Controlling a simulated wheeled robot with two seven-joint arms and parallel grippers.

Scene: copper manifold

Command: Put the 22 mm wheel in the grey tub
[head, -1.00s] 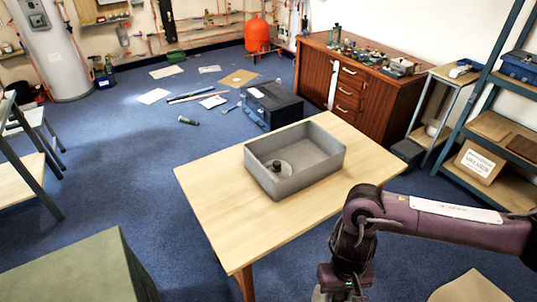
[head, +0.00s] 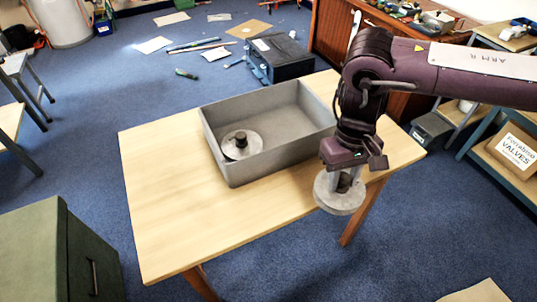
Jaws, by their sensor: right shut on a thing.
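The grey tub (head: 293,151) stands on the wooden table, open at the top. One round grey wheel (head: 229,150) with a dark hub lies inside it, towards the left end. My right gripper (head: 345,180) points down and is shut on a second grey wheel (head: 338,203). This wheel is held roughly flat, just right of the tub's near right corner in the picture and outside its walls. My gripper partly hides its top. I cannot read a size on either wheel. My left gripper is out of view.
The wooden table (head: 165,190) has free room left of and in front of the tub. A green cabinet (head: 35,250) stands at lower left. A dark case (head: 282,58) is on the blue floor behind the table. Shelving with a cardboard box (head: 514,152) stands at right.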

